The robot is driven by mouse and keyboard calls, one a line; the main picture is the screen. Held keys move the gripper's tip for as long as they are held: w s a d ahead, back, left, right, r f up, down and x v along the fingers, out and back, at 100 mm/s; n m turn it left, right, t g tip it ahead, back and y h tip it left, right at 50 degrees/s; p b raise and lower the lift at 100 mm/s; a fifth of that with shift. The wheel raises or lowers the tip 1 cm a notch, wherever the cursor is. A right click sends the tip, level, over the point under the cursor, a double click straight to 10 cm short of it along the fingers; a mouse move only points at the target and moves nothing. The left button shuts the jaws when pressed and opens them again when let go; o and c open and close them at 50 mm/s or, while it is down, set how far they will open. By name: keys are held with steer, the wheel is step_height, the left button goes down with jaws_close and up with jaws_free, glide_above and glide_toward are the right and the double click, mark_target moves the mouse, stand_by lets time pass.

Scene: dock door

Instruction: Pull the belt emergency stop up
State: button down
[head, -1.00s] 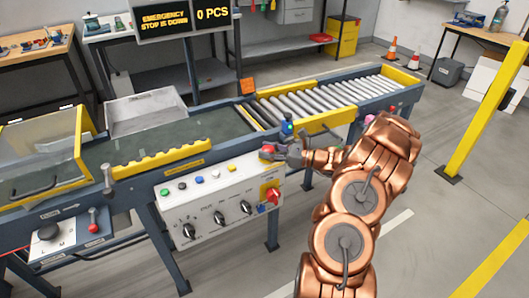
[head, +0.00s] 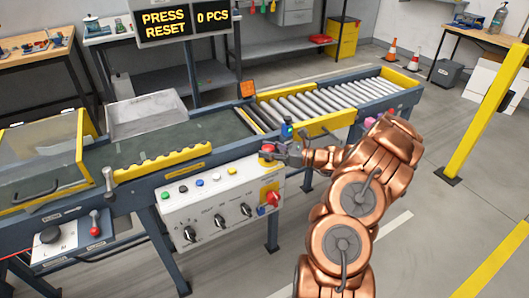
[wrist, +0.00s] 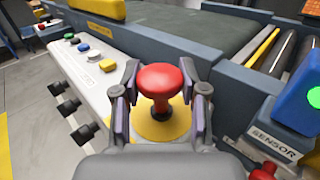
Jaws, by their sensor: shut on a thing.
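The belt emergency stop is a red mushroom button (wrist: 162,80) on a yellow round base (wrist: 160,128), at the right end of the white control panel (head: 190,203). In the wrist view the red head stands clear above the base with its red stem showing. My gripper (wrist: 160,90) is around it, one finger on each side, shut on the button. In the head view my gripper (head: 274,152) is at the panel's top right corner and partly covers the red button (head: 267,148). The display (head: 165,23) reads "PRESS RESET" and "0 PCS".
The panel top has green, white and blue buttons (head: 200,183); its front has several black knobs and a red switch (head: 272,198). The dark belt (head: 150,140) and rollers (head: 320,95) lie behind. A yellow post (head: 487,110) stands at right; floor between is clear.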

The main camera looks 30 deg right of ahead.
steer(key=shift+w+d+r, duration=0.1)
steer(key=shift+r, duration=0.15)
steer(key=c, duration=0.7)
jaws_free()
steer(key=shift+o, duration=0.3)
steer(key=shift+f, duration=0.1)
steer(key=v, duration=1.2)
